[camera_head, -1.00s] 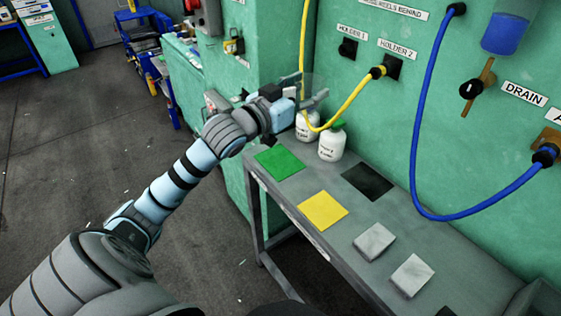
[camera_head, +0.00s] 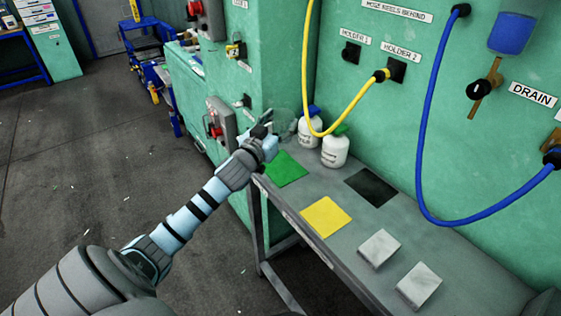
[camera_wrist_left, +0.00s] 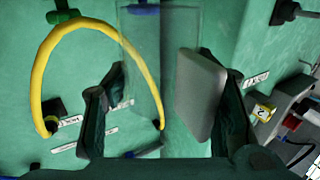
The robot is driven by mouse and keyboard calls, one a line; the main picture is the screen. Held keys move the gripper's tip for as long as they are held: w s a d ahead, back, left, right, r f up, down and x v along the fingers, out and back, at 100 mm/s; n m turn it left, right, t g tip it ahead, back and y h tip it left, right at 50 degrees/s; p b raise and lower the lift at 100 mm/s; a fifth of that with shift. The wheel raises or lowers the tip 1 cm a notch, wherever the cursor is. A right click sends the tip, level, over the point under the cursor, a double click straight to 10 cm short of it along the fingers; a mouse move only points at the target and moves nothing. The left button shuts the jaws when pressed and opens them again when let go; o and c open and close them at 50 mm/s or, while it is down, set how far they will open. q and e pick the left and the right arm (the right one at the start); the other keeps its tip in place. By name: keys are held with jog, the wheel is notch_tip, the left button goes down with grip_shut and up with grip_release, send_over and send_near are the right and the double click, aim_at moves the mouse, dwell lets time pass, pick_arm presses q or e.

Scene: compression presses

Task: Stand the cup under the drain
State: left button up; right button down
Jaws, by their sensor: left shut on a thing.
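My left gripper (camera_head: 268,138) is shut on a clear cup (camera_head: 285,121). The cup is faint in the head view, above the green square at the bench's far end. In the left wrist view the clear cup (camera_wrist_left: 143,60) shows between the two dark fingers, looking upright. The drain is a brown tap with a black knob (camera_head: 478,89) under a tank of blue liquid (camera_head: 512,34), beside the DRAIN label (camera_head: 533,94). The gripper is well to the left of the drain. My right gripper is not in view.
Two white bottles (camera_head: 334,150) stand close right of the gripper. A yellow hose (camera_head: 345,112) and a blue hose (camera_head: 421,150) hang before the green wall. The bench (camera_head: 300,190) carries green, yellow and black squares and two pale blocks (camera_head: 378,249).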

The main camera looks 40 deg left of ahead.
pick_arm(q)
notch_tip(320, 180, down, 11)
jog(key=b, duration=0.4)
jog(key=shift+r, duration=0.25)
jog(key=shift+f, duration=0.2)
jog(key=o, duration=1)
